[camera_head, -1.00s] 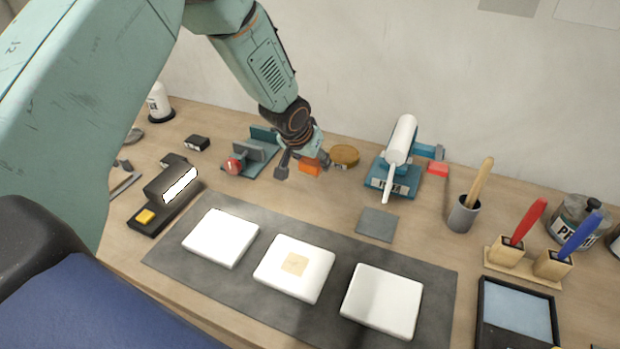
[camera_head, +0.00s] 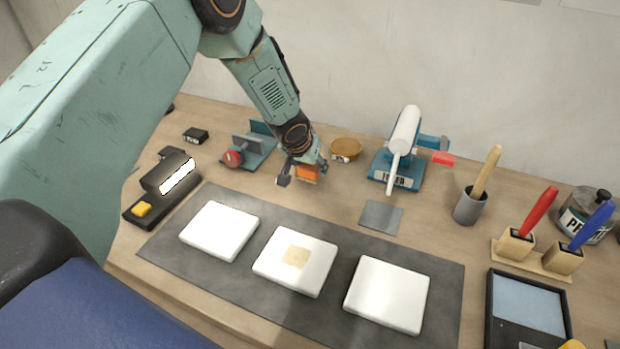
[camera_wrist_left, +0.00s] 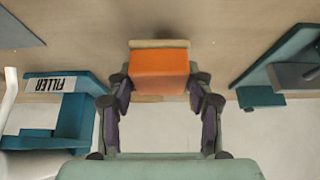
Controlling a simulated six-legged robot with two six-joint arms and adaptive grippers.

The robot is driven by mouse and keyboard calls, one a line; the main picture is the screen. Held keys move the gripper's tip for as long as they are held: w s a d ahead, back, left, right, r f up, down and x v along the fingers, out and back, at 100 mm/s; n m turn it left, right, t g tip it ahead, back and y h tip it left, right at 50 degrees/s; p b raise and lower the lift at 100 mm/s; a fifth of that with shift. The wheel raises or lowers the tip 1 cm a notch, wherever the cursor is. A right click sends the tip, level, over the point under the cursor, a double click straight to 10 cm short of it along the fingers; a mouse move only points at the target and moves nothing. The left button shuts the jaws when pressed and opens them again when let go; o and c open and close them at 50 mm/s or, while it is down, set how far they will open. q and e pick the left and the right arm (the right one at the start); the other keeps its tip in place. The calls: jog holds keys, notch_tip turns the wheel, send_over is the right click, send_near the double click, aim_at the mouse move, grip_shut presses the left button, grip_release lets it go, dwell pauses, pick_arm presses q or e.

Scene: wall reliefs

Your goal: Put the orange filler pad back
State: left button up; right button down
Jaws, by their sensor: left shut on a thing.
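My left gripper (camera_head: 304,176) is shut on the orange filler pad (camera_head: 308,172), above the wood bench behind the left and middle white tiles. In the left wrist view the pad (camera_wrist_left: 160,72) sits between the two fingers, an orange block with a pale beige strip along one edge. A blue stand (camera_head: 411,178) with a label carries a white filler cartridge (camera_head: 404,133), right of the gripper. In the left wrist view the stand's label (camera_wrist_left: 56,85) reads FILLER, upside down. A round ochre dish (camera_head: 345,148) lies just behind and right of the gripper. My right gripper is not in view.
Three white tiles (camera_head: 220,229) lie on a dark mat (camera_head: 190,265); the middle one (camera_head: 318,270) has a beige patch. A teal fixture with a red knob (camera_head: 233,158) is left of the gripper. A cup and brushes stand right.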

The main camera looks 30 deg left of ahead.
aim_at(310, 176)
pick_arm(q)
notch_tip(310, 176, down, 3)
jog(key=shift+f+b, duration=0.1)
jog(key=shift+b, duration=1.05)
jog(key=shift+w+f, duration=0.15)
jog(key=shift+a, duration=0.1)
jog(key=shift+c, duration=0.5)
jog(key=o, duration=1.1)
jog(key=shift+f, duration=0.1)
